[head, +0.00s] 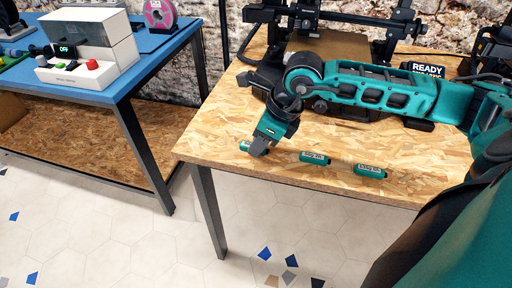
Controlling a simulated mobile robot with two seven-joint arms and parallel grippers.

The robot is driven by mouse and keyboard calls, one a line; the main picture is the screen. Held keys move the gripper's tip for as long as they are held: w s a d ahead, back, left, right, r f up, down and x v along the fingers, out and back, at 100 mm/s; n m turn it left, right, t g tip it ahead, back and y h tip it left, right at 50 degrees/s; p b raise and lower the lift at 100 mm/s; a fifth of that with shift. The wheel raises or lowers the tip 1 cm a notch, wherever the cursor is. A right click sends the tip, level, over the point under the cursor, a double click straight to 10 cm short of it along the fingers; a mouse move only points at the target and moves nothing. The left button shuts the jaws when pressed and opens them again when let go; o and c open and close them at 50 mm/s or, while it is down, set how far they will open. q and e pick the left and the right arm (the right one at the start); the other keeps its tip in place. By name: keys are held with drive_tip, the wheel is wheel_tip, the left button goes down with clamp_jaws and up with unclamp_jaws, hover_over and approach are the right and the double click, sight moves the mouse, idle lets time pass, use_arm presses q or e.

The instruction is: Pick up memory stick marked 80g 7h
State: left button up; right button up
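Three small teal memory sticks lie along the front of the wooden table. The middle stick (314,158) and the right stick (370,171) have white labels, too small to read surely. The left stick (244,146) is mostly hidden behind my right gripper, and its label cannot be read. So I cannot tell which is marked 80g 7h. My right gripper (258,152) points down at the left stick, its fingertips at or just above it. Whether it is open or touching the stick cannot be told. My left gripper is not in view.
The wooden table (215,135) has bare room left of the sticks, and its front edge is close to them. A black printer frame (312,20) and a "READY" display (426,68) stand behind my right arm. A blue table (155,42) with a white box-shaped device (90,65) stands left, across a gap.

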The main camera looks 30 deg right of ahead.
clamp_jaws()
drive_tip(key=shift+r, duration=0.1)
